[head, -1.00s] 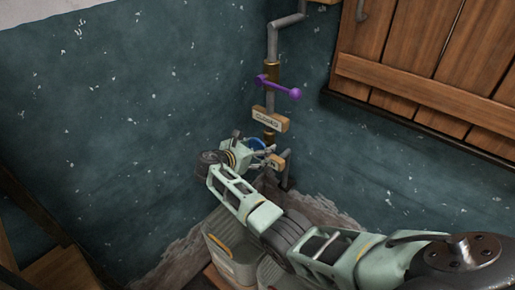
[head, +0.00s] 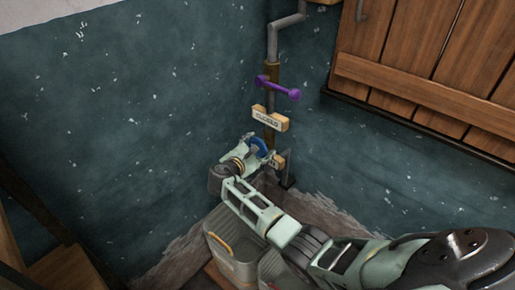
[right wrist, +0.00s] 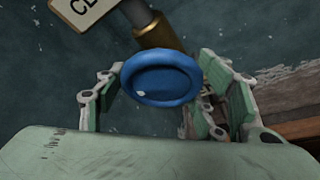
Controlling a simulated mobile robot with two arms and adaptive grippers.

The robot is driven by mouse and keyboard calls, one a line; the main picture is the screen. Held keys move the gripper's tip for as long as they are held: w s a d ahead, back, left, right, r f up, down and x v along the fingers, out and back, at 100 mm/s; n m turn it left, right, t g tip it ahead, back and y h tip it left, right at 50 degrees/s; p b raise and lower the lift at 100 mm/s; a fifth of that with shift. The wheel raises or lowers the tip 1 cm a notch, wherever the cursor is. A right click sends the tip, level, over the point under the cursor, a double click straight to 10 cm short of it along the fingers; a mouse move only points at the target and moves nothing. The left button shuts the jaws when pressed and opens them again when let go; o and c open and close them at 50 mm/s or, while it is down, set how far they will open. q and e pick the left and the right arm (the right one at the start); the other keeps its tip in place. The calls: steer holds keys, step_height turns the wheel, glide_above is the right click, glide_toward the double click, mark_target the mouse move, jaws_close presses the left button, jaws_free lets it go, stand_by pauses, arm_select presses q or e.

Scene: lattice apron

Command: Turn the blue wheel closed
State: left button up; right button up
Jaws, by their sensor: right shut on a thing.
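The blue wheel (head: 259,145) sits low on the pipe in the wall corner, below a tag. My right gripper (head: 254,152) is at the wheel in the head view and partly covers it. In the right wrist view the blue wheel (right wrist: 160,78) lies between the two fingers of the right gripper (right wrist: 165,95), with its rim facing the camera. The right gripper is shut on the wheel. The brass fitting (right wrist: 158,30) behind the wheel shows there too. My left gripper is in neither view.
A purple handle (head: 278,88) is higher on the pipe (head: 272,45). A lettered tag (head: 270,118) hangs between it and the wheel, and a smaller tag (head: 279,160) is lower. A grey bin (head: 232,250) stands below. Wooden shutters (head: 430,60) are at right.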

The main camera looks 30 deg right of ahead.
steer(key=shift+r, duration=0.1)
stand_by(0.3)
steer(key=o, duration=1.2)
steer(key=shift+c, duration=0.2)
steer(key=v, duration=1.2)
